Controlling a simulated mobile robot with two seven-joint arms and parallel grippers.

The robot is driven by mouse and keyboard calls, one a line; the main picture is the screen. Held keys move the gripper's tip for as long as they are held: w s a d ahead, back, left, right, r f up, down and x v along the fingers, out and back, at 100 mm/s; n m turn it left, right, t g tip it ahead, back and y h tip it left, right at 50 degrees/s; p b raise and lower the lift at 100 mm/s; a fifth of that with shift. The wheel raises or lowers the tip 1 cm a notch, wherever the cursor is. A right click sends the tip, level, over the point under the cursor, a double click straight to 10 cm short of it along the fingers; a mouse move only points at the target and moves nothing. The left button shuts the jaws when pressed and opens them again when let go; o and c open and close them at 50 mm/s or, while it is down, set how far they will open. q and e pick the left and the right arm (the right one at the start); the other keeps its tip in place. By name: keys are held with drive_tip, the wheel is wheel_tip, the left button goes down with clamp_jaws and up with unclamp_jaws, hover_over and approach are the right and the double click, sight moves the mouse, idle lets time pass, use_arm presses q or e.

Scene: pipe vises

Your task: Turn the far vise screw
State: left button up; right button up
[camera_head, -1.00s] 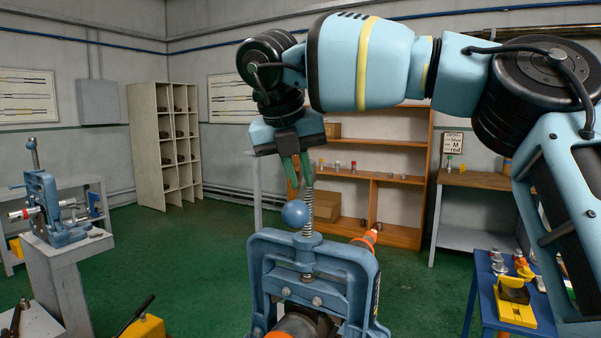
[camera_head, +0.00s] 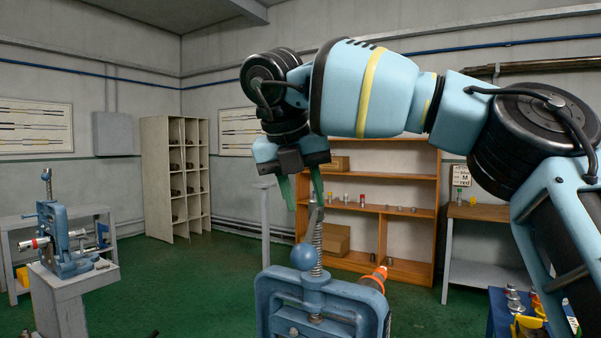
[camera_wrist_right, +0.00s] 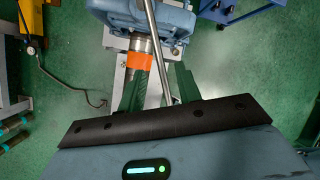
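A blue vise (camera_head: 320,300) stands close in front of me, its lower part cut off by the frame. Its upright threaded screw (camera_head: 317,240) carries a blue ball (camera_head: 304,257). A second blue vise (camera_head: 58,240) stands farther off at the left, on a grey pedestal. My right gripper (camera_head: 305,200) points down at the top of the nearer vise's screw, its green fingers spread. In the right wrist view a metal rod (camera_wrist_right: 152,30) runs between the spread fingers; whether they touch it I cannot tell. My left gripper is out of view.
An orange-tipped pipe (camera_head: 376,279) sticks out behind the nearer vise. A wooden shelf (camera_head: 400,209) and a pale pigeonhole rack (camera_head: 150,180) stand at the back. A blue table (camera_head: 500,318) with small parts is at lower right. Green floor (camera_head: 190,285) lies clear between the vises.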

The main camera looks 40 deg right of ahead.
drive_tip(key=shift+p+v, duration=0.65)
drive_tip(key=shift+v, duration=1.5)
